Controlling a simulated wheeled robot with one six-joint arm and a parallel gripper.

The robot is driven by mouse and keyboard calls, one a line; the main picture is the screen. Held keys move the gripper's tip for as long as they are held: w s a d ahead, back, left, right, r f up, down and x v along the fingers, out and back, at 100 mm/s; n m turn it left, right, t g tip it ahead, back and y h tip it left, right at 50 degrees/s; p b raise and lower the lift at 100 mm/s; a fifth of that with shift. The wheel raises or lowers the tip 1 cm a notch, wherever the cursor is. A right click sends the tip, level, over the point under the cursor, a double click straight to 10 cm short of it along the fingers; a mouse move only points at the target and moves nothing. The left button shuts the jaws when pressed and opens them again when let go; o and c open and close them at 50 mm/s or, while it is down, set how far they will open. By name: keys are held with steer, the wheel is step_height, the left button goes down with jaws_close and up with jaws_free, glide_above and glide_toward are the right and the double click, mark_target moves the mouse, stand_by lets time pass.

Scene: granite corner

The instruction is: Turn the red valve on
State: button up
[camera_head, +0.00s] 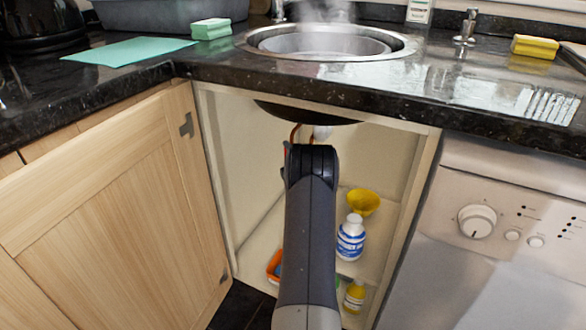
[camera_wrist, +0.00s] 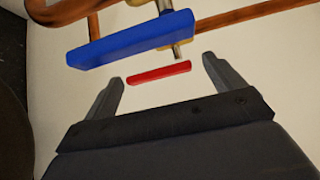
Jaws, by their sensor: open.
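The red valve handle (camera_wrist: 159,73) shows in the wrist view as a short red bar ahead of my gripper. My gripper (camera_wrist: 162,78) is open, one finger on each side of the red handle in the picture. I cannot tell whether the fingers touch it. A larger blue handle (camera_wrist: 130,40) lies above the red one in the wrist view, nearer the camera. In the head view my arm reaches into the open cabinet under the sink and hides most of the valve area and the gripper.
Copper pipes (camera_wrist: 250,20) run behind the handles. The cabinet door (camera_head: 110,190) stands open at the left. A white bottle (camera_head: 350,238), a yellow funnel (camera_head: 363,203) and a yellow bottle (camera_head: 354,296) stand right of my arm. A washing machine (camera_head: 500,235) is at the right.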

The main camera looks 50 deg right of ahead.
steer(key=p+v, duration=0.2)
steer(key=v, duration=0.7)
steer(key=shift+w, duration=0.15)
steer(key=shift+b+x, duration=1.5)
steer(key=shift+x, duration=3.9)
